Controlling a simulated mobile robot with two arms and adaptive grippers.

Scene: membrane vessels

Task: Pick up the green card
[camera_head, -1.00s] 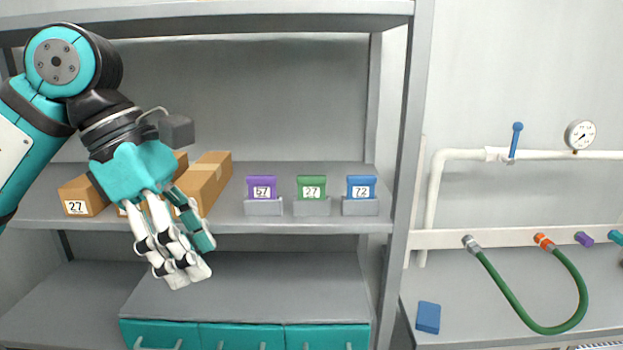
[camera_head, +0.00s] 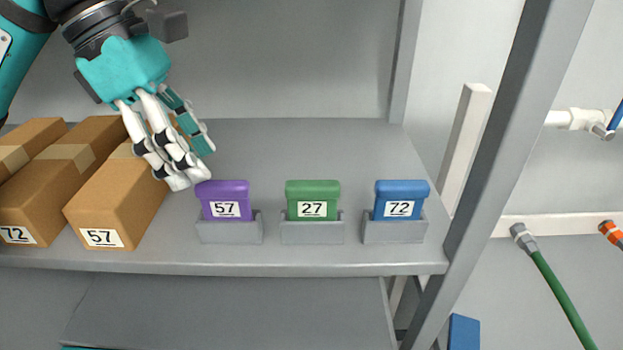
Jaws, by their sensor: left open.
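The green card (camera_head: 312,190), labelled 27, stands upright in a grey holder (camera_head: 312,233) on the shelf. It is the middle one of three cards. My left gripper (camera_head: 190,170) is open and empty, pointing down, to the left of the green card. Its fingertips show just up and left of the purple card (camera_head: 225,188); I cannot tell whether they touch it. My right gripper is not in view.
The purple card, labelled 57, and a blue card (camera_head: 402,190), labelled 72, flank the green card in their own holders. Cardboard boxes (camera_head: 105,205) fill the shelf's left side. A grey upright post (camera_head: 500,170) stands at the right. The shelf (camera_head: 300,145) behind the cards is clear.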

